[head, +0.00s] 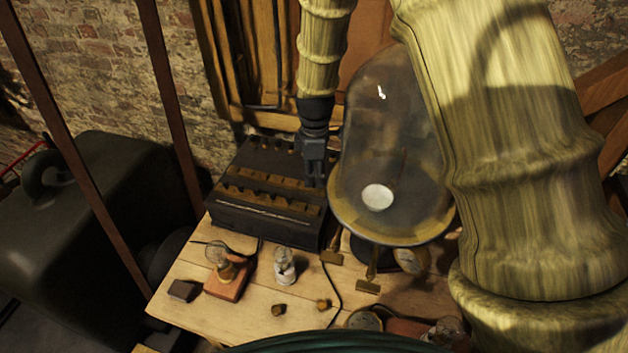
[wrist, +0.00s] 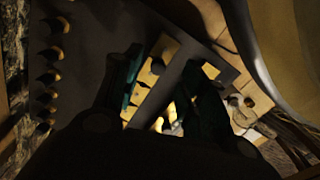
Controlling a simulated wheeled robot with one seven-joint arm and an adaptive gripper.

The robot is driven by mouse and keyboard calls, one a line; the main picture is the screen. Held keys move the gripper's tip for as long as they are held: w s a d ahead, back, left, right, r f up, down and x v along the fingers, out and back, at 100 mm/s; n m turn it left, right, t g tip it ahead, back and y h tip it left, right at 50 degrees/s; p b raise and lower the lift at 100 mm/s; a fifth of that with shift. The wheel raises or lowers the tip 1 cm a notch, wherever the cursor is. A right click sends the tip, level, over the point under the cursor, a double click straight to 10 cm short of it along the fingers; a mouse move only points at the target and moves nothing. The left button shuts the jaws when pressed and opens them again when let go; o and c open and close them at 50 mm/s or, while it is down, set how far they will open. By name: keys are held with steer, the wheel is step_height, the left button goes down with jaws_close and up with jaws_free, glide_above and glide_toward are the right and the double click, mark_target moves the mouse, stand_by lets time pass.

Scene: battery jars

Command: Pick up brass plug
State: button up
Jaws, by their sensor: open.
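Two small brass-coloured pieces lie apart on the wooden table in the head view: a dark-ended one (head: 278,309) and one to its right (head: 324,304). Either could be the brass plug; I cannot tell which. A black box (head: 265,215) with rows of brass pieces (head: 270,200) stands at the back of the table. My gripper (head: 315,180) is open and empty, pointing down over the right part of this box, well behind the two loose pieces. The wrist view is dark; it shows the open fingers (wrist: 165,100) and several brass-and-black knobs (wrist: 50,78) along the box at left.
A glass dome (head: 385,150) stands close right of my gripper. A bulb on a wooden base (head: 225,275), a small bulb (head: 284,267), a dark block (head: 184,290) and a black cable (head: 335,290) are in front of the box. Bare tabletop shows at front left.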

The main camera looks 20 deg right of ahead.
mark_target(314, 186)
steer(key=shift+w+f, duration=0.25)
steer(key=shift+f, duration=0.75)
steer(key=shift+s+f, duration=0.2)
steer(key=shift+f, duration=0.05)
steer(key=shift+w+f, duration=0.1)
steer(key=shift+w, duration=0.05)
steer(key=shift+c, duration=0.2)
jaws_close()
